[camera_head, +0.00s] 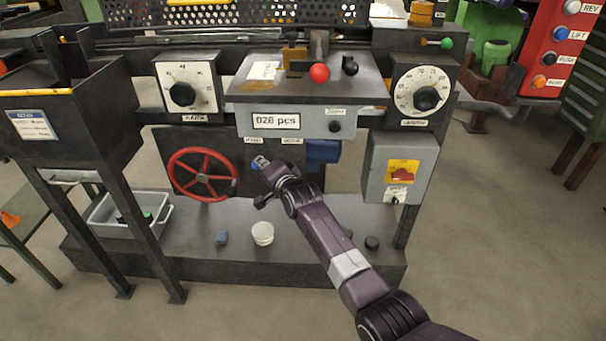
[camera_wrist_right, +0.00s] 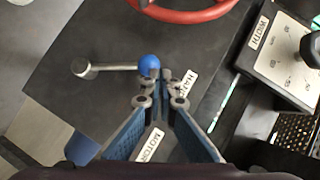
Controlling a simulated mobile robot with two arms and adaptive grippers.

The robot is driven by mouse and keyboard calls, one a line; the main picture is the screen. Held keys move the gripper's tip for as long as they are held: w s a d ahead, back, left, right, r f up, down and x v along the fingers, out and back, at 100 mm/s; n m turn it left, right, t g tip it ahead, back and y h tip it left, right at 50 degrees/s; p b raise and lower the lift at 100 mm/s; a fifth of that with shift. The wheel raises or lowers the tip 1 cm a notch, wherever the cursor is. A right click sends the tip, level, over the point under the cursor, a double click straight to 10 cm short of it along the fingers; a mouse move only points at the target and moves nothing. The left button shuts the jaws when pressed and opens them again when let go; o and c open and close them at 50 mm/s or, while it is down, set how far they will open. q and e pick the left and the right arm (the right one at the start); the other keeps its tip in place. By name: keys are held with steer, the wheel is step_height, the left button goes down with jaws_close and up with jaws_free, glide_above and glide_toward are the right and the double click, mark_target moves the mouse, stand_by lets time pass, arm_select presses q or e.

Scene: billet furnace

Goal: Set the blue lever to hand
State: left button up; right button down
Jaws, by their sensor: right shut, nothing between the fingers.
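The blue lever shows in the right wrist view as a metal rod with a blue ball (camera_wrist_right: 149,65) on its end. Its pivot is at the left, and the rod lies across the dark panel, its ball end on the side of the HAND label (camera_wrist_right: 187,83). The MOTOR label (camera_wrist_right: 149,145) is lower in that view. My right gripper (camera_wrist_right: 162,76) is shut and empty, its fingertips right by the ball; I cannot tell whether they touch. In the head view the right gripper (camera_head: 261,163) is in front of the panel below the labels and hides most of the lever. My left gripper is out of view.
A red handwheel (camera_head: 203,174) is left of the gripper. A counter box (camera_head: 285,122) overhangs above, and a grey switch box (camera_head: 400,167) is at the right. A grey bin (camera_head: 130,222) and a white round container (camera_head: 263,233) are on the shelf below.

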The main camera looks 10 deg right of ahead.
steer(key=shift+s, duration=0.15)
steer(key=v, duration=1.1)
steer(key=shift+s+d+r, duration=0.2)
steer(key=shift+s, duration=0.15)
